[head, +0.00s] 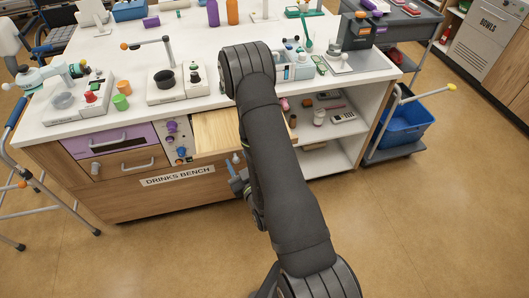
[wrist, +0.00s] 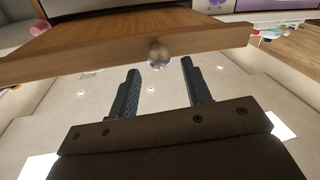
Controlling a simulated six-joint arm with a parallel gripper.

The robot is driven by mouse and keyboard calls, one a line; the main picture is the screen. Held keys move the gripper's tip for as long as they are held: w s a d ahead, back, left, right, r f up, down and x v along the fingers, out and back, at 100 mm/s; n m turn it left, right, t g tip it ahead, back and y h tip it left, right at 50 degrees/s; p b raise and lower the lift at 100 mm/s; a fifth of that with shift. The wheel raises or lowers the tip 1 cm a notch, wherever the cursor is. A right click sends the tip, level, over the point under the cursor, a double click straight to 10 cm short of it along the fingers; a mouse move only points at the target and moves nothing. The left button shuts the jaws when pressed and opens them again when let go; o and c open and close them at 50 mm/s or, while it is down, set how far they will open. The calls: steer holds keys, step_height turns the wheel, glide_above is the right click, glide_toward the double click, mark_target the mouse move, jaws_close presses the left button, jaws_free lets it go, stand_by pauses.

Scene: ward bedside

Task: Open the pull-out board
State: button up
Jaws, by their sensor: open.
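The pull-out board (head: 213,130) is a pale wooden board in the front of the drinks bench. It sticks out partway, with its top surface showing left of my arm. In the wrist view its front edge (wrist: 90,67) runs across the upper part, with a round, clear knob (wrist: 158,56) on it. My gripper (wrist: 160,70) is open and empty, its two dark fingers pointing at the edge. The knob appears between and just beyond the fingertips; I see no contact. In the head view my gripper (head: 238,172) is mostly hidden by my arm, low in front of the board.
A purple drawer (head: 105,140) and a wooden drawer (head: 125,164) sit left of the board, beside a panel of knobs (head: 174,142). Open shelves (head: 325,120) are to the right. The white top (head: 215,88) holds appliances and cups. Floor in front is clear; a walker (head: 50,182) stands left.

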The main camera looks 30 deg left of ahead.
step_height(320, 180, up, 2)
steer(key=shift+r, duration=0.25)
steer(key=w+d+r, duration=0.4)
steer(key=d+r, duration=0.3)
steer(key=d, duration=0.4)
stand_by(0.5)
steer(key=shift+s+a+f, duration=0.65)
steer(key=shift+a+f, duration=0.5)
steer(key=shift+a, duration=0.7)
steer(key=shift+s+a+f, duration=0.7)
steer(key=shift+a+f, duration=0.5)
steer(key=shift+a, duration=0.6)
steer(key=shift+s+a+f, duration=0.65)
steer(key=shift+a+f, duration=0.5)
steer(key=shift+a, duration=0.7)
